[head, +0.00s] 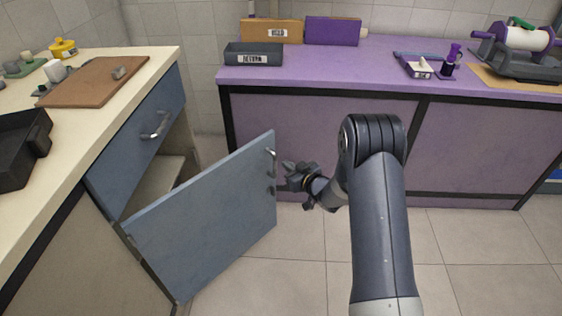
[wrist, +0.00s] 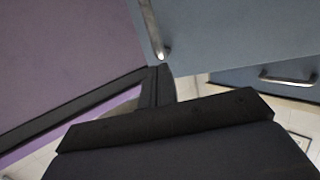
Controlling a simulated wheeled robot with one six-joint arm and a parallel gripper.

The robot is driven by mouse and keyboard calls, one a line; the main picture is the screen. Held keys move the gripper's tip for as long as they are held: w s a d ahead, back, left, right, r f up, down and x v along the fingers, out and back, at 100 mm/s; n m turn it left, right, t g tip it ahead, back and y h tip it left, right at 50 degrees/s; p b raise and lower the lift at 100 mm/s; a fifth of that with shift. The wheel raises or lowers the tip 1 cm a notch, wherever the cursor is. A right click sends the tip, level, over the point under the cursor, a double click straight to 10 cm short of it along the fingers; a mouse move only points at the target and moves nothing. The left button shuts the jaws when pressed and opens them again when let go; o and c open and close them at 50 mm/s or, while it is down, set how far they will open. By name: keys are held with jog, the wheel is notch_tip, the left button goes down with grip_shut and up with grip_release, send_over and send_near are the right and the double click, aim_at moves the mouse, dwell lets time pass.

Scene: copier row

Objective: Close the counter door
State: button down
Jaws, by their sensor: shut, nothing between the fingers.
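The counter door (head: 210,220) is a blue-grey panel on the left counter, swung wide open in the head view, with the cabinet's inside (head: 152,185) showing behind it. Its metal handle (head: 272,162) is near the free edge. My gripper (head: 288,170) is shut and empty, just right of that edge near the handle; I cannot tell if it touches the door. In the wrist view the door (wrist: 225,30) fills the upper right, with its handle (wrist: 155,30) above my gripper (wrist: 158,75). Another handle (wrist: 288,80) shows at the right.
A blue drawer front (head: 140,130) with a handle sits above the opening. The cream countertop (head: 150,60) holds a brown board (head: 95,82) and a black tray (head: 22,148). A purple counter (head: 350,65) stands behind my gripper. The tiled floor (head: 300,250) right of the door is clear.

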aim_at(276, 157)
jog(key=shift+x, duration=2.25)
